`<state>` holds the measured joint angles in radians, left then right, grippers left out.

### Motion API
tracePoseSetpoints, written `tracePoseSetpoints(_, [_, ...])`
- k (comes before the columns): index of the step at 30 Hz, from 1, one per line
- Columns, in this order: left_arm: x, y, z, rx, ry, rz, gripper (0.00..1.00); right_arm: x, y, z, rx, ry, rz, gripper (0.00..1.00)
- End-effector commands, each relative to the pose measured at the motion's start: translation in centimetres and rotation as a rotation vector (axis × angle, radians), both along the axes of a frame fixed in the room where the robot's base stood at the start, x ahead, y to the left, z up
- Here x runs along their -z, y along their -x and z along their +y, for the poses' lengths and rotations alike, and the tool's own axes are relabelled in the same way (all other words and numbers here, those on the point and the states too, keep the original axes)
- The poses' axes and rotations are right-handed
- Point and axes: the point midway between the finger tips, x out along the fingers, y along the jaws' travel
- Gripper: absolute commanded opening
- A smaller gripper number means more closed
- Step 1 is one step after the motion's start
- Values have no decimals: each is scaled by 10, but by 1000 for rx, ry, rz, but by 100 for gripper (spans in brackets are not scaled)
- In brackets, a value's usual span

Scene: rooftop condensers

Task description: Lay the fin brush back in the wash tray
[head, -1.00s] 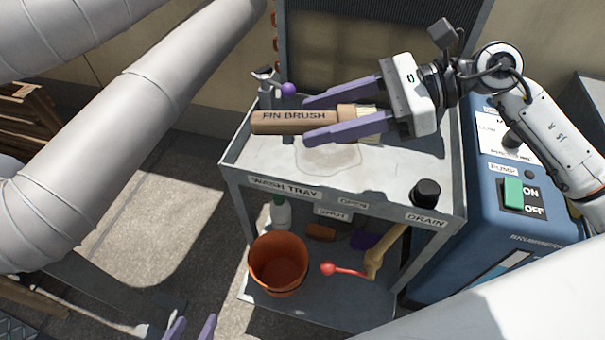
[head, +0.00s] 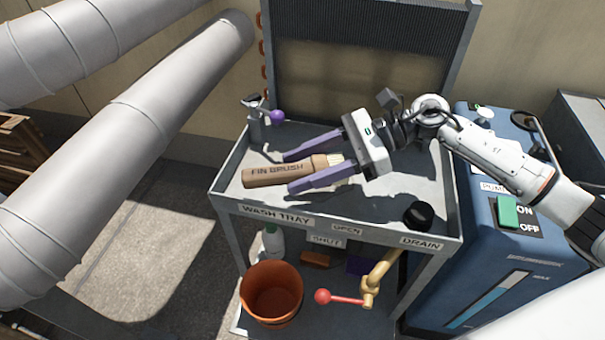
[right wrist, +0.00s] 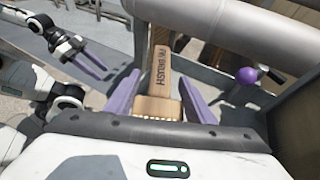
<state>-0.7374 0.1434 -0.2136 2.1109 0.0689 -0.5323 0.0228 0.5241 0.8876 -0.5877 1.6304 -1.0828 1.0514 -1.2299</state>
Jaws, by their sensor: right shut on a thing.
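The fin brush (head: 272,174) has a wooden handle marked FIN BRUSH and pale bristles. It lies lengthwise between the purple fingers of my right gripper (head: 288,172), which is shut on it, with the handle pointing left. The brush is low over the left half of the grey wash tray (head: 385,210); I cannot tell whether it touches the tray floor. The right wrist view also shows the brush handle (right wrist: 160,78) between the fingers. My left gripper (right wrist: 92,64) shows at the upper left of that view, with its fingers apart and empty.
A tap with a purple knob (head: 277,116) stands at the tray's back left corner. A black drain plug (head: 418,214) sits at the front right. Below are an orange bucket (head: 271,292) and a red-handled valve (head: 345,299). A blue pump unit (head: 480,260) stands to the right.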

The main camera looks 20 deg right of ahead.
Motion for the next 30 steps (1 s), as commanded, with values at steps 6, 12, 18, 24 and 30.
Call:
tracePoseSetpoints(6, [-3,-3,-1,-3,7,-10,43,15,0,0,1,0,-3,22])
tracePoseSetpoints(12, [-5,-4,-1,-3,8,-15,43,15,0,0,1,0,-3,22])
tracePoseSetpoints(18, [2,-5,-2,-7,14,-18,43,22,0,0,1,0,-3,22])
tracePoseSetpoints(24, [0,-7,-2,-11,21,-25,43,24,0,0,0,0,-2,59])
tracePoseSetpoints(30, [0,-6,-3,-10,22,-25,43,24,0,0,0,0,-2,68])
